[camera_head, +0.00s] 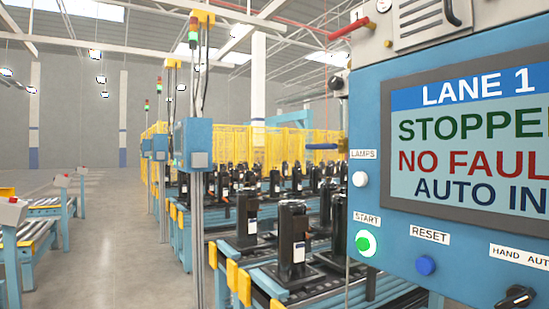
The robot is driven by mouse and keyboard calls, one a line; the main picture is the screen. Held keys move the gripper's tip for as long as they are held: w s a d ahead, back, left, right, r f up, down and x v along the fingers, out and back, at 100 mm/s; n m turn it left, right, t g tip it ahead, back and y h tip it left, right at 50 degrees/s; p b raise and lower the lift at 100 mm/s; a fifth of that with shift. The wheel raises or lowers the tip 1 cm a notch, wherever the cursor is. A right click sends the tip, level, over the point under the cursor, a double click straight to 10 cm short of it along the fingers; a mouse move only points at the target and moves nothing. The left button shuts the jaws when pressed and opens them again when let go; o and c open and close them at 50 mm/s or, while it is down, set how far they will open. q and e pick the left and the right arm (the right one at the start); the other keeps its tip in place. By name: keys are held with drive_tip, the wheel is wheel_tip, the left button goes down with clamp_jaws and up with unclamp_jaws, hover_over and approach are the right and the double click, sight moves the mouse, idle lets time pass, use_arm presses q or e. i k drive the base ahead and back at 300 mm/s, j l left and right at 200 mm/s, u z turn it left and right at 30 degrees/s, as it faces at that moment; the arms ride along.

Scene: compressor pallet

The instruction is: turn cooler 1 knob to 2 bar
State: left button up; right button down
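No knob marked as cooler 1 and no bar scale can be made out in the head view. A black selector knob (516,297) under a "HAND AUTO" label sits at the lower right of a blue control panel (364,110), partly cut off by the picture's edge. The panel's screen (470,130) reads "LANE 1", "STOPPE…", "NO FAUL…" and "AUTO IN…", cut off at the right. Neither of my grippers is in view.
The panel carries a green start button (366,243), a blue reset button (426,265) and a white lamps button (360,179). Behind it, conveyors hold several black compressors (293,235). A yellow fence (240,150) stands beyond.

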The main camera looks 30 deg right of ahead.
sight(335, 83)
drive_tip(key=l+z, duration=0.65)
drive_tip(key=z, duration=0.25)
drive_tip(key=l+z, duration=0.45)
drive_tip(key=k+j, duration=0.1)
drive_tip(key=k, duration=0.5)
drive_tip(key=i, duration=0.6)
